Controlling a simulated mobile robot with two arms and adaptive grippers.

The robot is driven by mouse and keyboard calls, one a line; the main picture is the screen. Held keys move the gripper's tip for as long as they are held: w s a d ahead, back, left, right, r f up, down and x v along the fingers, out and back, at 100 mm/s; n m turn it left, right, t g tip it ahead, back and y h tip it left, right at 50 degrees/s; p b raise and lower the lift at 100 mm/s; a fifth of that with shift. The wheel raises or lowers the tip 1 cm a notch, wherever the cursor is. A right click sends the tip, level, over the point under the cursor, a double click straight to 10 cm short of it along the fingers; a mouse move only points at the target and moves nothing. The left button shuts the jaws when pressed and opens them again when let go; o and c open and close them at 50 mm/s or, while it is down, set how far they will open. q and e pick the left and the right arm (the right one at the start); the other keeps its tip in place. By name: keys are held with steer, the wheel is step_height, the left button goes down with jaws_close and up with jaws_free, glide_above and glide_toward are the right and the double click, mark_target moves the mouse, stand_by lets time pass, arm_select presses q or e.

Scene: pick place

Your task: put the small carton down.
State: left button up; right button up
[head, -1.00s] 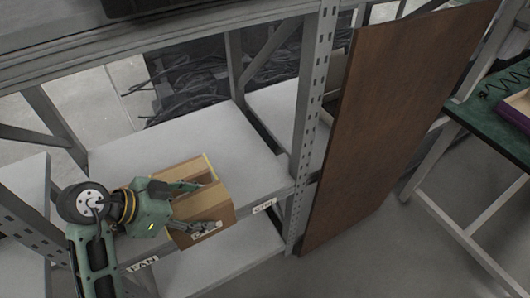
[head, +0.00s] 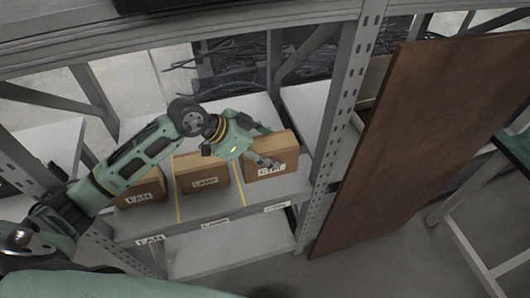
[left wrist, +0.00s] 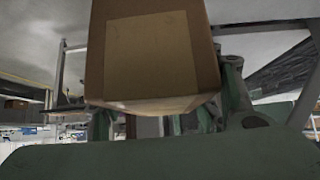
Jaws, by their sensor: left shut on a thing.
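The small carton (head: 285,166) is a brown box with a white label on its front, at the right end of the grey shelf (head: 250,104) in the head view. My left gripper (head: 268,147) is shut on it, one finger across its front side and one behind. The carton (left wrist: 150,50) fills the upper middle of the left wrist view, with parts of the fingers beside it. Its base is at shelf level, but I cannot tell whether it touches or hovers slightly. My right gripper is not in view.
Yellow lines divide the bays. A grey upright post (head: 340,130) and a brown panel (head: 435,115) stand to the right.

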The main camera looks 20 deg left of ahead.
arm_select(q)
steer(key=w+f, duration=0.2)
steer(key=w+a+f, duration=0.1)
steer(key=w+f, duration=0.1)
steer(key=f, duration=0.1)
steer(key=w+a+f, duration=0.1)
steer(key=w+f, duration=0.1)
steer(key=shift+w+a+f, duration=0.15)
steer(key=shift+w+a, duration=0.1)
steer(key=shift+f, duration=0.4)
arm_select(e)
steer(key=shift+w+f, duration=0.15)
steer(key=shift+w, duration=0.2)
